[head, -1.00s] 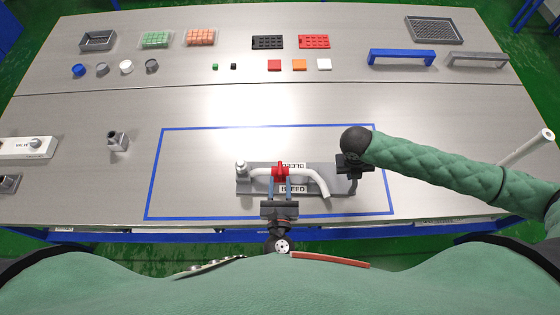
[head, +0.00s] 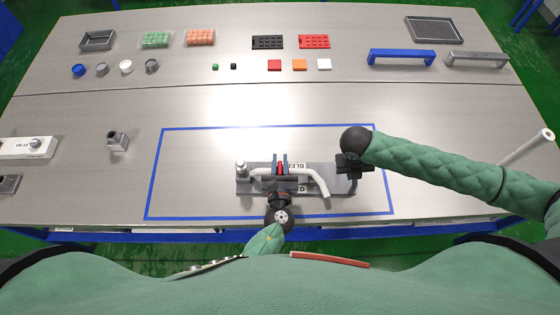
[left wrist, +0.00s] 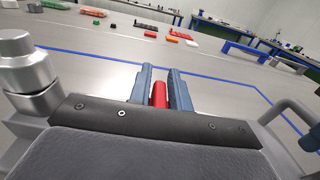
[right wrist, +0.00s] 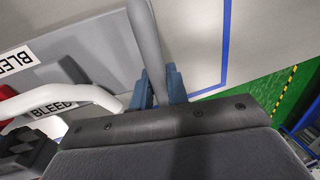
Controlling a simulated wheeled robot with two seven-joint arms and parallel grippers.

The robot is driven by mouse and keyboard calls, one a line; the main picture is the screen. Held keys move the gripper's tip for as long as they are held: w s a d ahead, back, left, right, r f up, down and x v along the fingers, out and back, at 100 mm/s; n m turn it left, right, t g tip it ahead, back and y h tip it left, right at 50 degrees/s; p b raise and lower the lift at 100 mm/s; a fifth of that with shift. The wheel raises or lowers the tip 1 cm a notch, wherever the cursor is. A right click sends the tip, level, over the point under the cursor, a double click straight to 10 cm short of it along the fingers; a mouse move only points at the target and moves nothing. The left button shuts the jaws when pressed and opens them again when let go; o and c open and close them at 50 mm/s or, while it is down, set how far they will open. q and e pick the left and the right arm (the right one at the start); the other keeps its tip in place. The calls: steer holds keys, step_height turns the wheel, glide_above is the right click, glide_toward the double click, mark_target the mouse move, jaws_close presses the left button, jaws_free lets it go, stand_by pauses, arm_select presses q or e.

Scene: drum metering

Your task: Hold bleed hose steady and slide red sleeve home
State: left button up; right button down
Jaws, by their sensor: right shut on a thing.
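The red sleeve (head: 280,168) sits around the white bleed hose (head: 317,177) on a grey fixture plate (head: 243,187). My left gripper (head: 280,160) reaches over the hose with one finger on each side of the sleeve. In the left wrist view the red sleeve (left wrist: 158,95) stands between the two blue fingers, with a narrow gap showing at its right side. My right gripper (head: 353,168) is shut on a grey curved bar (right wrist: 147,40) at the plate's right end. The hose's free end (right wrist: 100,97) lies apart from the right gripper.
A metal fitting (head: 242,170) stands at the plate's left end. Blue tape (head: 250,127) frames the work area. A small grey block (head: 117,142) and a white valve unit (head: 28,147) are to the left. Trays, caps, tiles and handles line the back.

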arm_select(q)
jaws_close()
steer(key=shift+d, duration=0.15)
steer(key=shift+s+d, duration=0.1)
steer(key=shift+d, duration=1.75)
steer(key=shift+o, duration=2.2)
jaws_free()
steer(key=shift+a, duration=0.1)
steer(key=s, duration=1.2)
steer(key=shift+a, duration=0.2)
